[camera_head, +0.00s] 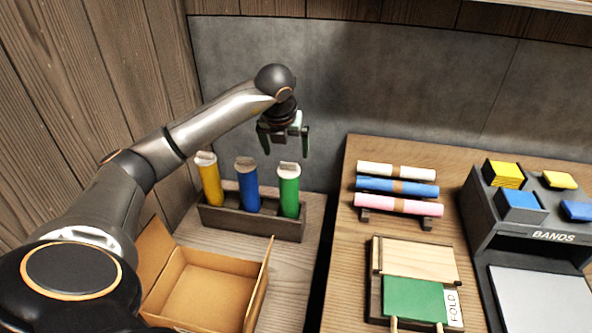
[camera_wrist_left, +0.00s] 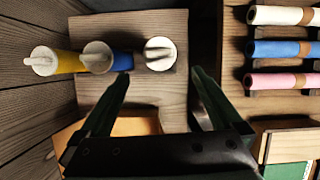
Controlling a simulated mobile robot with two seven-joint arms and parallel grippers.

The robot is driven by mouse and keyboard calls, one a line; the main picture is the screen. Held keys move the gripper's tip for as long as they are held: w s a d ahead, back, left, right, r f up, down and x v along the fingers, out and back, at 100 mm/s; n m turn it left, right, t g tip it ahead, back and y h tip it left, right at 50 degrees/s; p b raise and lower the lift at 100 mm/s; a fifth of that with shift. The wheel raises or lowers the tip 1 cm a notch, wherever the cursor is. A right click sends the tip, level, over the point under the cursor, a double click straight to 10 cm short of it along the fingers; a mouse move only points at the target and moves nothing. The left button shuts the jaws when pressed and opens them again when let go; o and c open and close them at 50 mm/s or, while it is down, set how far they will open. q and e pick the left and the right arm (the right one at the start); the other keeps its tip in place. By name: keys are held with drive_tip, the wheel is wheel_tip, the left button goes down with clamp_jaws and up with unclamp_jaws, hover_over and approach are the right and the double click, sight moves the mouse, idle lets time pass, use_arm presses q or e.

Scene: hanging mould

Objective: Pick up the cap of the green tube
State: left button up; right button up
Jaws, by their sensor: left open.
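The green tube (camera_head: 289,195) stands upright at the right end of a dark rack (camera_head: 250,222), beside the blue tube (camera_head: 248,188) and the yellow tube (camera_head: 210,182). Its pale cap (camera_head: 289,169) is on top, with a raised ridge; the cap also shows in the left wrist view (camera_wrist_left: 160,53). My left gripper (camera_head: 284,146) is open and empty, above the green tube and apart from its cap. In the left wrist view the fingers (camera_wrist_left: 158,84) point toward the tubes, with the cap ahead between them. My right gripper is not in view.
An open cardboard box (camera_head: 210,290) stands in front of the rack. To the right, rolled sheets (camera_head: 398,187) lie on a stand, near a folding board (camera_head: 415,275) and a dark bands organiser (camera_head: 530,235). A grey wall is behind; wooden planks are at left.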

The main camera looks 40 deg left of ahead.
sight(288, 164)
use_arm(q)
drive_tip(key=x, duration=0.9)
drive_tip(key=shift+w+a, duration=0.15)
drive_tip(key=shift+w, duration=0.1)
drive_tip(key=shift+c, duration=0.2)
drive_tip(key=c, duration=1.2)
